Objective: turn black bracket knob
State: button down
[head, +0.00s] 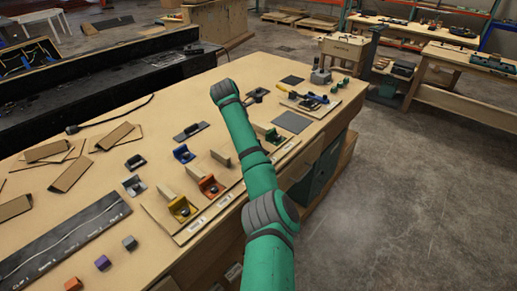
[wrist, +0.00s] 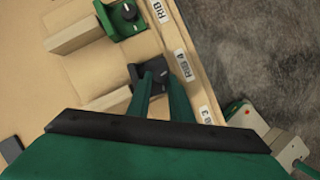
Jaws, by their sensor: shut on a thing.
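In the wrist view, the black bracket (wrist: 140,76) stands against a wooden block on the board, beside a label reading RIB 4. My gripper (wrist: 164,78) reaches down over it with its two green fingers at the bracket's right side. The fingers are shut on the bracket's knob, which is mostly hidden between and behind them. I cannot make out the knob's angle. In the head view, my green arm covers the black bracket and my gripper.
A green bracket with a black knob (wrist: 129,12) stands just beyond in the wrist view. In the head view, orange (head: 210,187) and yellow (head: 182,209) brackets stand on the same board. A blue bracket (head: 183,154) and loose wooden pieces lie on the bench to the left.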

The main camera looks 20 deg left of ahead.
jog(key=shift+d+f, duration=0.15)
jog(key=c, duration=1.8)
grip_release()
jog(key=shift+c, duration=0.2)
